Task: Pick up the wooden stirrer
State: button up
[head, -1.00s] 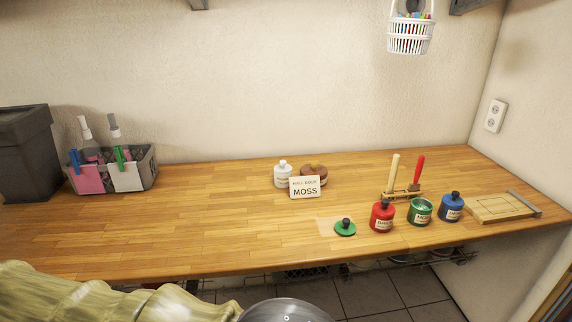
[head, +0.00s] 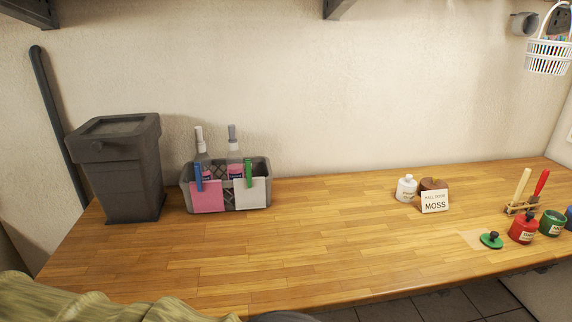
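A pale, wood-coloured stick (head: 522,184), which looks like the wooden stirrer, stands tilted in a small wooden rack (head: 517,209) at the right end of the bench. A red stick (head: 541,183) leans beside it in the same rack. The lower ends of both sticks are partly hidden by the rack and the red jar in front. My gripper is not in view.
The wooden bench (head: 240,255) is clear in the middle. A red jar (head: 523,229), a green jar (head: 552,222) and a green lid (head: 491,240) stand near the rack. A MOSS sign (head: 435,201), a white bottle (head: 406,188), a caddy (head: 228,188) and a dark bin (head: 120,170) stand further left.

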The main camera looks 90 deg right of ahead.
aim_at(527, 173)
jog(key=z, duration=0.1)
jog(key=i, duration=0.3)
jog(key=z, duration=4.1)
